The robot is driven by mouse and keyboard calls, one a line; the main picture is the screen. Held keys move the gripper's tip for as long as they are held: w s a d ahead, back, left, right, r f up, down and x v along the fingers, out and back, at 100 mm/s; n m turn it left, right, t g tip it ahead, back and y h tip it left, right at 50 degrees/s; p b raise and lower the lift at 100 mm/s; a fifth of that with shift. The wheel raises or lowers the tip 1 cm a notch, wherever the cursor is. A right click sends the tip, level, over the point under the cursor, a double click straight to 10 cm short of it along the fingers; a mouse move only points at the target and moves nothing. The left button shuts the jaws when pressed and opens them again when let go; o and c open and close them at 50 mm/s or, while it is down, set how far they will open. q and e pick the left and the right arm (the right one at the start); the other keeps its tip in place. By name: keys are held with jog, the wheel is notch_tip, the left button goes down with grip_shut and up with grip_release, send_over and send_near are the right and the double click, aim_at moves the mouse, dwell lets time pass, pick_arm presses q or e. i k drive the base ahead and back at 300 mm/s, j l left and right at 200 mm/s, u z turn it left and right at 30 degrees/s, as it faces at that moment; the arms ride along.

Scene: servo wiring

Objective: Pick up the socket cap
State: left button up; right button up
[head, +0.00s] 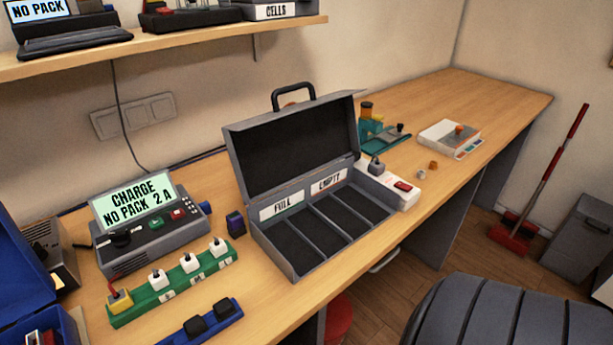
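I cannot tell for certain which item is the socket cap. A small pale round piece (421,174) and a small orange-brown piece (433,165) lie on the bench right of the white power strip (404,194). A dark blue block (235,223) stands left of the case. Two black caps sit on a blue strip (231,314) at the front edge, the nearer-left black cap (195,327) and the right one (222,307). Neither of my grippers is in view.
An open grey case (294,269) with FULL and EMPTY labels stands mid-bench. A charger (153,246) and green strip with plugs (150,303) are left. A white scale (450,138) is right. A shelf (180,46) overhangs. The bench's far right is clear.

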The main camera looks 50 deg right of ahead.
aim_at(224, 308)
jog(key=z, duration=0.85)
